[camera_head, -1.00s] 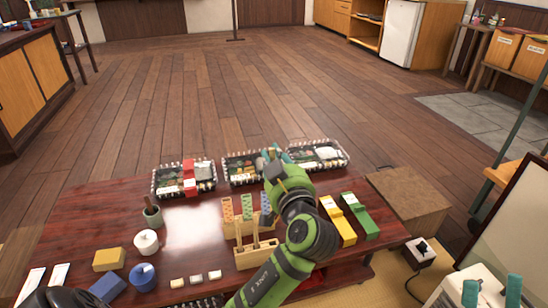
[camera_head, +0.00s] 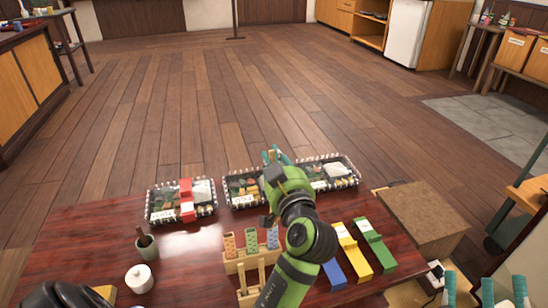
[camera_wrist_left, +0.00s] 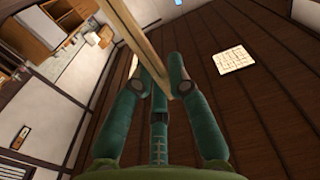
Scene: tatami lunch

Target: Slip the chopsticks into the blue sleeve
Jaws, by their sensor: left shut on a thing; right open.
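My left gripper (camera_head: 275,157) is raised at the far side of the table in the head view, over the middle lunch boxes. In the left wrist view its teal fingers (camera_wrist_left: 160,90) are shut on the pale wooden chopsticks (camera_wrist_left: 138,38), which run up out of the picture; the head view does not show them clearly. The blue sleeve (camera_head: 273,239) stands at the right end of a wooden rack (camera_head: 232,267), beside a green sleeve (camera_head: 251,241) and an orange sleeve (camera_head: 229,245). My right gripper (camera_head: 487,291) is open and empty at the bottom right.
Lunch boxes (camera_head: 155,214) line the table's (camera_head: 85,240) far edge. Blue (camera_head: 333,273), yellow (camera_head: 352,258) and green (camera_head: 376,250) long boxes lie right of the rack. A small cup (camera_head: 146,252) and a white pot (camera_head: 139,279) stand left.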

